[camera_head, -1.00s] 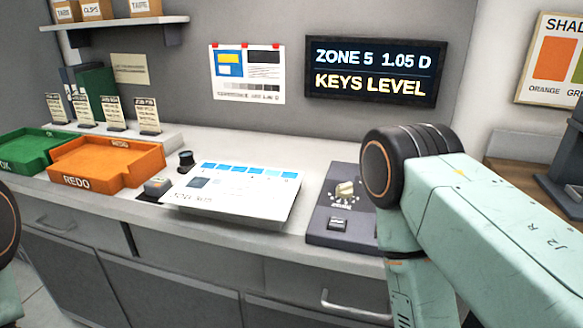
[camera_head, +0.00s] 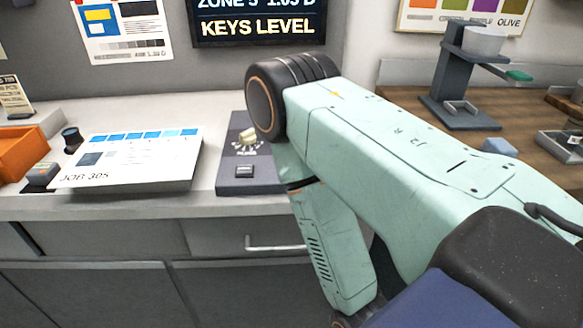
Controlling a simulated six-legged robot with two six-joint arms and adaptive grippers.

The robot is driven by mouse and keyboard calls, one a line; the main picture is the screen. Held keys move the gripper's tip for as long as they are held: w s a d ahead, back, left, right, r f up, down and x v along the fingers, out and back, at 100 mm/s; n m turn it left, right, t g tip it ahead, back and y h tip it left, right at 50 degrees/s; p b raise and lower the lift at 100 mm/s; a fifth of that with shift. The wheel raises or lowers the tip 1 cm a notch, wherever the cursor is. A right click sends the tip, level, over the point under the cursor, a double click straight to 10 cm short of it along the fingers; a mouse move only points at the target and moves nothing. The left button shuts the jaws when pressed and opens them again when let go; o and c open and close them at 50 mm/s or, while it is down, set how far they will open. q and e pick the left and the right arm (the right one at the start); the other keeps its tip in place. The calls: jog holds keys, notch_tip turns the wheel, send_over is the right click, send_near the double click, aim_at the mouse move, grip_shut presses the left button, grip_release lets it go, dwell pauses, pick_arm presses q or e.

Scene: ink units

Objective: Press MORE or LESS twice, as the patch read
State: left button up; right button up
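A dark key panel (camera_head: 236,185) lies on the counter just left of my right arm. It has a cream knob (camera_head: 248,138) and a dark rocker or key (camera_head: 244,172); MORE and LESS labels cannot be read. A wall display (camera_head: 262,22) reads "KEYS LEVEL", with a partly cut top line showing "ZONE 5" and "1.05 D". A printed sheet (camera_head: 140,165) marked "JOB 305" with a row of blue patches lies left of the panel. My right arm hangs in front of the counter, its gripper out of view below. My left gripper is not in view.
A small device (camera_head: 40,177) and a black cylinder (camera_head: 72,139) stand left of the sheet, beside an orange tray (camera_head: 20,155). A grey stand with a white cup (camera_head: 485,40) is on the wooden counter at right. A drawer handle (camera_head: 274,247) sticks out below.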

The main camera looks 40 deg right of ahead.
grip_shut()
dwell(1.2)
